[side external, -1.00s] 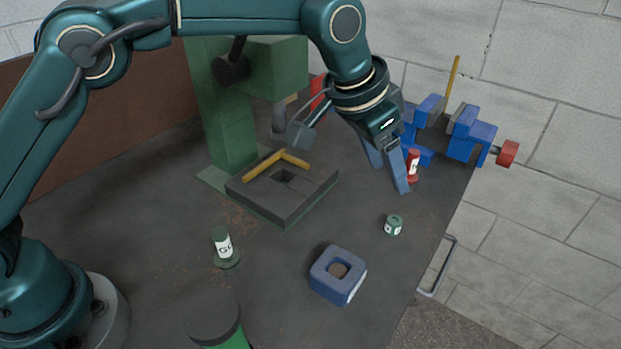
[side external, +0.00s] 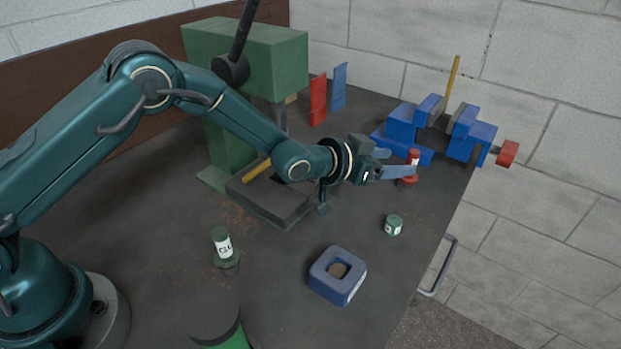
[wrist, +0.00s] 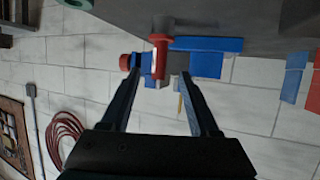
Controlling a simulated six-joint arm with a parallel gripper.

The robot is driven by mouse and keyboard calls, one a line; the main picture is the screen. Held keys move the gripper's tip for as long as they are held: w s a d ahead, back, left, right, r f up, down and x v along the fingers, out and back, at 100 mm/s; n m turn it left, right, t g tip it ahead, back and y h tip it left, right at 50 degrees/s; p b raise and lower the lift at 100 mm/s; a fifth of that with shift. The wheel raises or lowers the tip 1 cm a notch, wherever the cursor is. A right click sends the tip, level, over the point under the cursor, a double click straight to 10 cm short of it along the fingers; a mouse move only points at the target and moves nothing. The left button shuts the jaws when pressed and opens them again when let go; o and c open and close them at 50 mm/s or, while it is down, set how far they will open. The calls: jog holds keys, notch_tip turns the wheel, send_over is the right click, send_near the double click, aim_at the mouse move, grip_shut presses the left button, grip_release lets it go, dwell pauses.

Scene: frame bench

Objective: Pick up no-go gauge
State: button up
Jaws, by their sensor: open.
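The no-go gauge (side external: 413,157) is a small red plug with a pale label band, standing upright on the bench in front of the blue vise. My gripper (side external: 402,163) is open and held nearly level, its fingers reaching right toward the gauge. In the side view one finger crosses in front of the gauge's middle. In the wrist view the red gauge (wrist: 160,45) lies between the lines of the two open fingers (wrist: 161,77), just past their tips. Contact cannot be told.
The blue vise (side external: 402,124) stands close behind the gauge. A green-capped gauge marked GO (side external: 223,244), a small green ring (side external: 393,225) and a blue block with a hole (side external: 336,276) stand nearer. The green press (side external: 231,150) is left. Bare bench lies between.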

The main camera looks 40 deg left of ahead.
aim_at(409, 161)
jog(key=shift+x, duration=2.45)
jog(key=shift+r, duration=0.1)
grip_shut()
